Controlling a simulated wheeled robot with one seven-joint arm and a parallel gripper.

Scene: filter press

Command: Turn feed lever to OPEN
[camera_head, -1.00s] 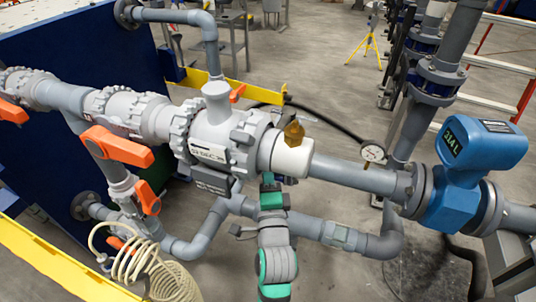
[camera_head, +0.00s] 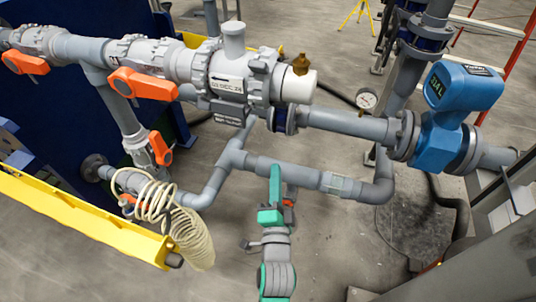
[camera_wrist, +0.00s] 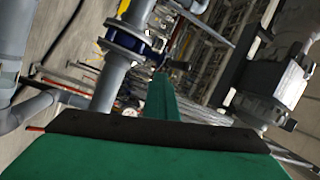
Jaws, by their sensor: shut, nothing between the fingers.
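Several orange valve levers show in the head view, and I cannot tell which one is the feed lever. A large orange lever (camera_head: 145,84) sits on the upper pipe, left of centre. Another orange lever (camera_head: 25,62) is at the far left, and a third orange lever (camera_head: 159,148) is on the lower branch. My gripper (camera_head: 275,172) is in front of the lower grey pipe, right of these levers and apart from them. It is shut and empty. In the wrist view its dark green fingers (camera_wrist: 160,98) point ahead, and no orange lever shows there.
A yellow barrier (camera_head: 85,215) runs along the lower left, with a coiled cream hose (camera_head: 160,203) beside it. A blue meter (camera_head: 455,110) and a pressure gauge (camera_head: 367,98) are at the right. A grey frame stands at the lower right.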

